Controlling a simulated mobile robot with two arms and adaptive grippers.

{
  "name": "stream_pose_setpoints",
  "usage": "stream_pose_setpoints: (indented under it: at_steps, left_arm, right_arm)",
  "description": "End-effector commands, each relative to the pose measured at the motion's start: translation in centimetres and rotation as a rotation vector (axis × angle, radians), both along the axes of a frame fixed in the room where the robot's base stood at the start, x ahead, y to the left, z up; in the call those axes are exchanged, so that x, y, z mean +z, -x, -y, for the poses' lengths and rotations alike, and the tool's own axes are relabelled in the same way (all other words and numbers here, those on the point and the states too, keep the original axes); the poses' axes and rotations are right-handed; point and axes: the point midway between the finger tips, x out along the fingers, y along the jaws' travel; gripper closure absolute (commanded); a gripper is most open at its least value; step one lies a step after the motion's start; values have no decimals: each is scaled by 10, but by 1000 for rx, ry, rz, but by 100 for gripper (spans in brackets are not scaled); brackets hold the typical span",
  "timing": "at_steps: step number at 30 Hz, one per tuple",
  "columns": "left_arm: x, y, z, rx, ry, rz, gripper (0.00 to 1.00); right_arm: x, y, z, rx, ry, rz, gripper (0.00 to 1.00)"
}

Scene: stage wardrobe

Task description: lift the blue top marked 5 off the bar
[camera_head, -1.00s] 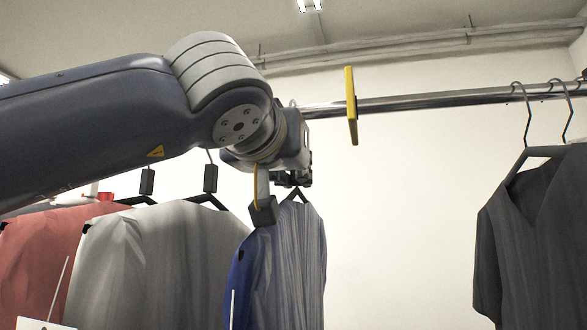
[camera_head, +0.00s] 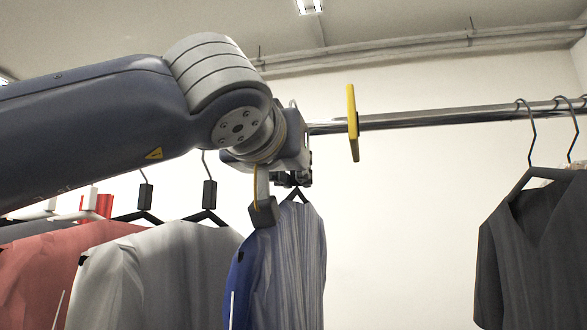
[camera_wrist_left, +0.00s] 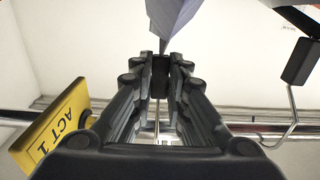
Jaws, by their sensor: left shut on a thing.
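The blue top (camera_head: 290,265), with a blue sleeve and a pale blue striped body, hangs from a hanger just below my left gripper (camera_head: 295,178). No number 5 is visible on it. My left gripper is shut on the hanger's dark neck piece (camera_wrist_left: 160,66), seen between the fingers in the wrist view; a pale bit of the top (camera_wrist_left: 172,14) shows beyond them. A hook tip (camera_head: 293,103) shows above the gripper, higher than the line of the bar (camera_head: 430,119). My gripper hides the bar there, so I cannot tell whether the hook is clear. My right gripper is not in view.
A yellow divider (camera_head: 352,123) marked ACT 1 (camera_wrist_left: 55,125) stands on the bar just right of my gripper. White (camera_head: 160,275) and red (camera_head: 50,265) garments hang close on the left.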

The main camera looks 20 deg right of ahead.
Motion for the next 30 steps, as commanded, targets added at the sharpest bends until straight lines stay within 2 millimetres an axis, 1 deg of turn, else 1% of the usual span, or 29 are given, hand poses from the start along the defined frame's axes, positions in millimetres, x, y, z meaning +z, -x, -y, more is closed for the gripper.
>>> stream_pose_setpoints:
  at_steps: [8,30]
  left_arm:
    - [1,9,-6,-1,2,3,100]
    - [1,40,-27,-1,2,2,100]
  right_arm:
    - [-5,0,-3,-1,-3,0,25]
    - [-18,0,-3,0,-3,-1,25]
